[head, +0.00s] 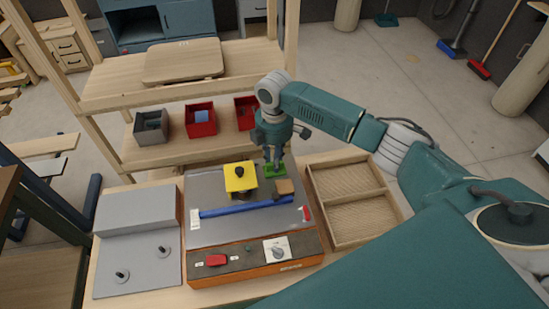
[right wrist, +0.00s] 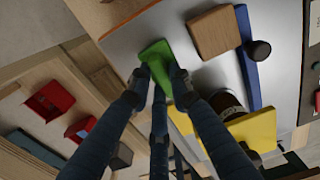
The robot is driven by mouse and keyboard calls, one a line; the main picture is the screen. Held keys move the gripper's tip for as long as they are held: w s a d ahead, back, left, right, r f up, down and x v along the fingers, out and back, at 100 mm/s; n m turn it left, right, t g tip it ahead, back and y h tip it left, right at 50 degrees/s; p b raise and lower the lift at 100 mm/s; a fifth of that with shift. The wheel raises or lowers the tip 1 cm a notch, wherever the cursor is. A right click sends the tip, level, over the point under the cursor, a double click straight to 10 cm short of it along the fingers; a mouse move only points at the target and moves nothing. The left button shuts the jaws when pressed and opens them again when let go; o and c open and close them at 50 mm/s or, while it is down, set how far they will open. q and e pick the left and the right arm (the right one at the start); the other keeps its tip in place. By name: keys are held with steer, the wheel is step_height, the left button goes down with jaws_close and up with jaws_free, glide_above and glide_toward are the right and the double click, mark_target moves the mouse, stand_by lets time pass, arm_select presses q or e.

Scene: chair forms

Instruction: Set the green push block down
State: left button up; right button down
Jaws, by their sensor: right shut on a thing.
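The green push block (head: 274,171) is held by my right gripper (head: 275,158) at the far part of the machine's grey metal top (head: 215,225). In the right wrist view the gripper's fingers (right wrist: 160,78) are closed around the green push block (right wrist: 155,52), which lies over the grey top near its edge. I cannot tell whether the block touches the top. A small wooden block (head: 284,187) lies just in front of it, and a yellow guard (head: 240,177) with a black knob stands to its left. My left gripper is not in view.
A blue bar (head: 245,208) crosses the machine top. The machine's front has a red switch (head: 216,260) and a dial (head: 277,248). An empty two-part wooden tray (head: 372,238) is on the right, a grey panel (head: 135,265) on the left. Red bins (head: 200,129) stand on the shelf behind.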

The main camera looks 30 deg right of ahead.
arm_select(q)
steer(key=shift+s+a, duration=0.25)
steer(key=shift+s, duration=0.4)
arm_select(e)
steer(key=shift+a+f, duration=0.1)
